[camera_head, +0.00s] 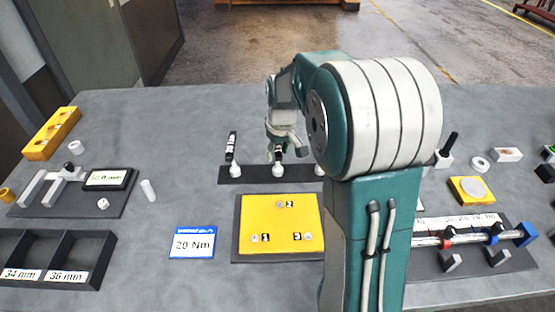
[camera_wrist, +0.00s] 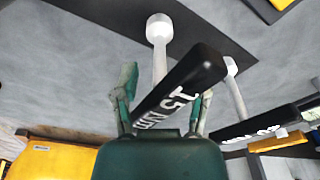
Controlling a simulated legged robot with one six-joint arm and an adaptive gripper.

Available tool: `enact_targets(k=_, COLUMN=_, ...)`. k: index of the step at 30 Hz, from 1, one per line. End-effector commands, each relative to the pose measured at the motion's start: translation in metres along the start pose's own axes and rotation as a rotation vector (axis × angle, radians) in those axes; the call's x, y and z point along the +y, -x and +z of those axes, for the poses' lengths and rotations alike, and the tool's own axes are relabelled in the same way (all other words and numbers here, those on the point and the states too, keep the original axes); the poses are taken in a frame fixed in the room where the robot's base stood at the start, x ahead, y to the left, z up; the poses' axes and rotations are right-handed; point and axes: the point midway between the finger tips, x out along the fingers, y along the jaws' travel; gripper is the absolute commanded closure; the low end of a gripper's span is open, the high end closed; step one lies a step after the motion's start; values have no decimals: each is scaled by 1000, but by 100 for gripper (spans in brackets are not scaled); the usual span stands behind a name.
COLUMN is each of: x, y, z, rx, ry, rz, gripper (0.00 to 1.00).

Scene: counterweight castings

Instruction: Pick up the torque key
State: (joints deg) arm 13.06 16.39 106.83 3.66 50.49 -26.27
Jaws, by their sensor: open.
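Several torque keys with black handles and white heads stand along a dark rack (camera_head: 245,180) behind the yellow block. The left key (camera_head: 232,147) stands clear; the middle key (camera_head: 278,168) is under my gripper (camera_head: 287,150). My arm partly hides the key to its right. In the wrist view my gripper (camera_wrist: 162,105) is open, its two green fingers apart. A key with white lettering on its black handle (camera_wrist: 182,88) crosses between or just beyond them; I cannot tell whether they touch. A second key (camera_wrist: 255,125) is on the right. A card (camera_head: 192,243) reads 20 Nm.
A yellow block (camera_head: 254,222) with numbered spots lies in front of the rack. On the left are a dark fixture board (camera_head: 95,207) and a black divided tray (camera_head: 58,241). A rod fixture (camera_head: 470,236) stands on the right. Grey table behind the rack is clear.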

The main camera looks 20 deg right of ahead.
Motion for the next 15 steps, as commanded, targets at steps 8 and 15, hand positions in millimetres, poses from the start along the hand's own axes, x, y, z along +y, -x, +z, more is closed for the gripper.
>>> enact_targets(k=8, x=0, y=0, z=0, rx=-1, ry=0, rz=0, gripper=100)
enact_targets(k=15, x=0, y=0, z=0, rx=0, ry=0, rz=0, gripper=100)
